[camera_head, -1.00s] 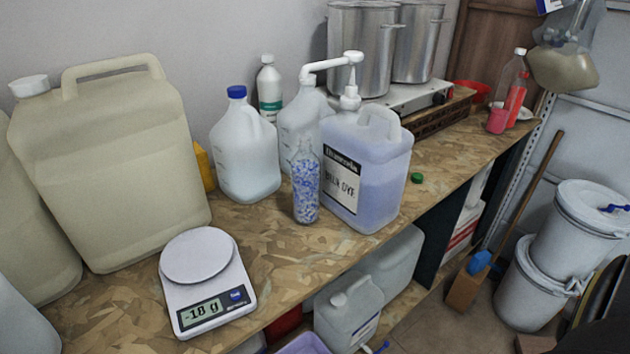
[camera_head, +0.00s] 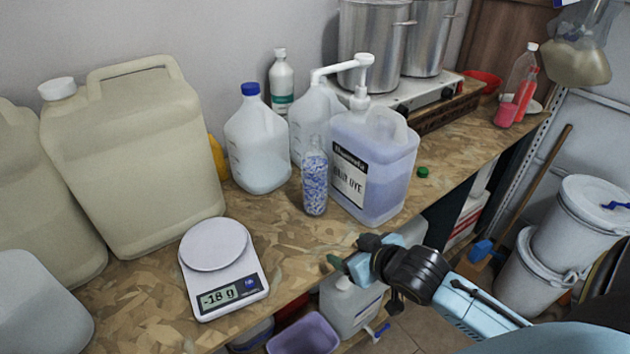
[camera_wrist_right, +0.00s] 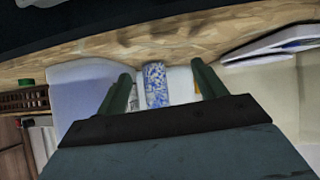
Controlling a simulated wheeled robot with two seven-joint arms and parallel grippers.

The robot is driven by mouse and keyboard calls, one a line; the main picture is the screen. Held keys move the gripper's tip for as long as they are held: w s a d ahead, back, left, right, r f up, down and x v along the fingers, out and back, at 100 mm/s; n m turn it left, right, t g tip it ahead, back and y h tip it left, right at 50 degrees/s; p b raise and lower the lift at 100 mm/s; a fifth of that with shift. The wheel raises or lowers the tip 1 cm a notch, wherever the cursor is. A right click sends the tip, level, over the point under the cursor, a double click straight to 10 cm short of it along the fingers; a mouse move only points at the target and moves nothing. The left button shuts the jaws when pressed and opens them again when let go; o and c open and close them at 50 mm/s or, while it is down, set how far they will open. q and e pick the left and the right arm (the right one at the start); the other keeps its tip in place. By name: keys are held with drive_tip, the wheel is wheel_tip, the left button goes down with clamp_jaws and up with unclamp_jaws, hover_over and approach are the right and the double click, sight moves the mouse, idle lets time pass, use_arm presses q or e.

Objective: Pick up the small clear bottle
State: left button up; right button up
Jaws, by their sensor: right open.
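The small clear bottle (camera_head: 315,182), with blue and white bits inside, stands upright on the wooden bench in front of the labelled purple-liquid jug (camera_head: 378,180). My right gripper (camera_head: 336,262) is at the bench's front edge, in front of the bottle and apart from it. In the right wrist view the bottle (camera_wrist_right: 155,86) shows beyond and between the two green fingers of the open, empty gripper (camera_wrist_right: 165,82). My left gripper is out of view.
A white scale (camera_head: 222,270) reading -18 g stands left of the bottle. A blue-capped jug (camera_head: 257,150) is behind it to the left. A large beige canister (camera_head: 135,160) fills the left. Bench between scale and bottle is clear.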

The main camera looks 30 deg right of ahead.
sight(324, 188)
drive_tip(key=w+d+r+t+y, duration=0.1)
drive_tip(key=w+d+r+t, duration=0.3)
drive_tip(key=w+r, duration=0.2)
drive_tip(key=x, duration=0.7)
drive_tip(key=shift+w+d+r, duration=0.1)
drive_tip(key=shift+w+r, duration=0.05)
drive_tip(key=shift+r, duration=0.1)
drive_tip(key=shift+a+x, duration=0.15)
drive_tip(key=shift+x, duration=1.4)
drive_tip(key=shift+a+x, duration=0.1)
drive_tip(key=shift+x, duration=1.5)
drive_tip(key=c, duration=1.1)
